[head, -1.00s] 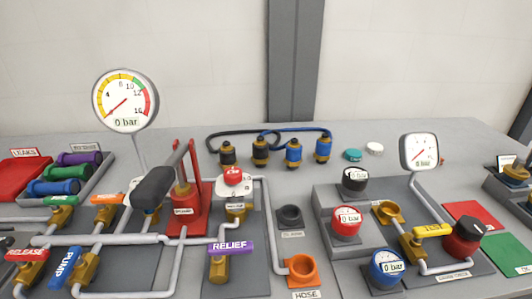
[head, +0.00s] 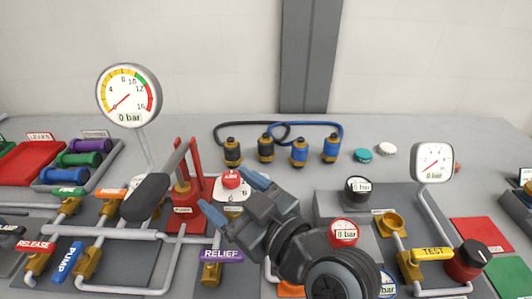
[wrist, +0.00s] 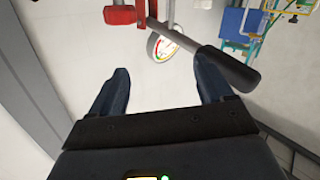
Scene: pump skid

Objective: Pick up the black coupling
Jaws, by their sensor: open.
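Two black couplings with brass bands, a left one (head: 232,152) and a right one (head: 265,148), stand upright at the back of the bench in the head view. Two similar blue couplings (head: 299,153) stand to their right. I cannot tell which black one is meant. In the wrist view my gripper (wrist: 163,75) also shows open, with no coupling in sight.
A black hose (head: 222,128) and a blue hose (head: 341,128) loop behind the couplings. The hand pump's black-ended lever (head: 147,198) and red frame (head: 184,190) rise left of my gripper. A large gauge (head: 129,94) stands farther left. Teal (head: 362,155) and white caps (head: 387,149) lie at right.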

